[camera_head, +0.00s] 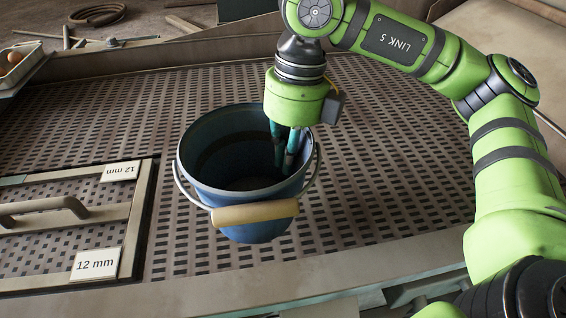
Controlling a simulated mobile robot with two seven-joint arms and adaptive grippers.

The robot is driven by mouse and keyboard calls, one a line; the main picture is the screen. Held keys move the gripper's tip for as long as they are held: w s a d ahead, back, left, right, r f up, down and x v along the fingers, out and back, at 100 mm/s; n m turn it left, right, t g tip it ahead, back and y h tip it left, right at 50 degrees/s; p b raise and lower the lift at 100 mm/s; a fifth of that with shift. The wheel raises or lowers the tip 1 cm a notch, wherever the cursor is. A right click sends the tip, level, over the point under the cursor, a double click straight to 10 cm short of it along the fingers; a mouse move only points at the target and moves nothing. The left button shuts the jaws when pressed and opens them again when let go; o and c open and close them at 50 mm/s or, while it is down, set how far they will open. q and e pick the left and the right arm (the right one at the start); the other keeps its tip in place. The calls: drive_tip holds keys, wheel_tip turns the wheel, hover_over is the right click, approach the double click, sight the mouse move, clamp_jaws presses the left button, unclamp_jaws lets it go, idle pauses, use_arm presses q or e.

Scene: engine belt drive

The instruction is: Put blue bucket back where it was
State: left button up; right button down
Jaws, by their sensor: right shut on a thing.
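The blue bucket (232,205) is upright in the middle of the picture, over the perforated metal deck. Its wire handle with a wooden grip (255,213) hangs down on the near side. My right gripper (283,165) points down at the bucket's right side, with its teal fingers reaching below the rim, and is shut on the bucket. The exact contact between fingers and wall is hard to see. I cannot tell whether the bucket's base touches the deck. The bucket looks empty inside. My left gripper is not in view.
The perforated deck (390,160) has free room around the bucket. At the left is a framed screen panel (140,215) with a handle (45,207) and "12 mm" labels (97,264). A tray (20,68) with round things and a hose coil (97,14) lie beyond the deck.

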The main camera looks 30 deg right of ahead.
sight(254, 178)
drive_tip(key=shift+w+a+f, duration=0.1)
drive_tip(key=shift+w+f, duration=0.05)
drive_tip(key=shift+w, duration=0.15)
drive_tip(key=shift+f, duration=0.3)
wheel_tip(254, 178, down, 4)
drive_tip(key=shift+r+p, duration=0.25)
drive_tip(key=shift+p, duration=0.55)
drive_tip(key=shift+f+b, duration=0.25)
drive_tip(key=shift+b, duration=0.05)
drive_tip(key=c, duration=1.3)
unclamp_jaws()
drive_tip(key=shift+c, duration=0.2)
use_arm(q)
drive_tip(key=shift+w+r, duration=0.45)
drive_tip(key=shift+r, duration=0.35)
use_arm(e)
drive_tip(key=shift+r, duration=0.1)
